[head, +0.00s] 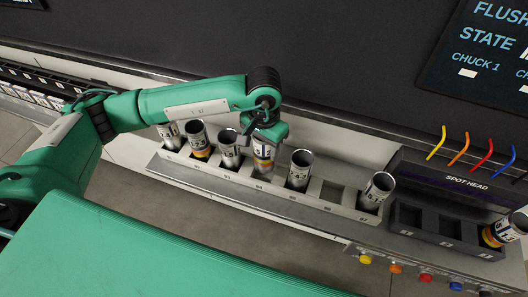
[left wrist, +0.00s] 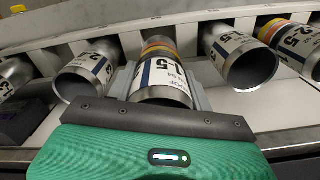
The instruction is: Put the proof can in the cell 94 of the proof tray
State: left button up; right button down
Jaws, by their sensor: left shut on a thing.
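My left gripper (head: 265,138) is shut on the proof can (head: 263,158), a metal can with a white, blue and orange label. In the head view the can is roughly upright, with its lower end at cell 94 of the proof tray (head: 277,190). I cannot tell whether it rests on the cell floor. In the left wrist view the can (left wrist: 165,78) sits between the fingers, its open rim towards the gripper. My right gripper is not in view.
Labelled cans stand beside it on both sides, including a near one on the right (head: 301,168) and one on the left (head: 229,150). Cell 96 (head: 331,192) is empty. The spot head (head: 465,180) stands right of the tray, with a tilted can (head: 500,232) in its end well.

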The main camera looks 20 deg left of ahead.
aim_at(264, 158)
pick_arm(q)
jog(key=shift+f, duration=1.05)
notch_tip(264, 158, down, 3)
jog(key=shift+f+p, duration=0.1)
jog(key=shift+p, duration=0.7)
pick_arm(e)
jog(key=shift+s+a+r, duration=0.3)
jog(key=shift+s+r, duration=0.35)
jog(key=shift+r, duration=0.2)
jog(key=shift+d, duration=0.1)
pick_arm(q)
jog(key=shift+f+b, duration=0.2)
jog(key=shift+b, duration=0.1)
jog(key=o, duration=0.9)
jog(key=shift+o, duration=0.2)
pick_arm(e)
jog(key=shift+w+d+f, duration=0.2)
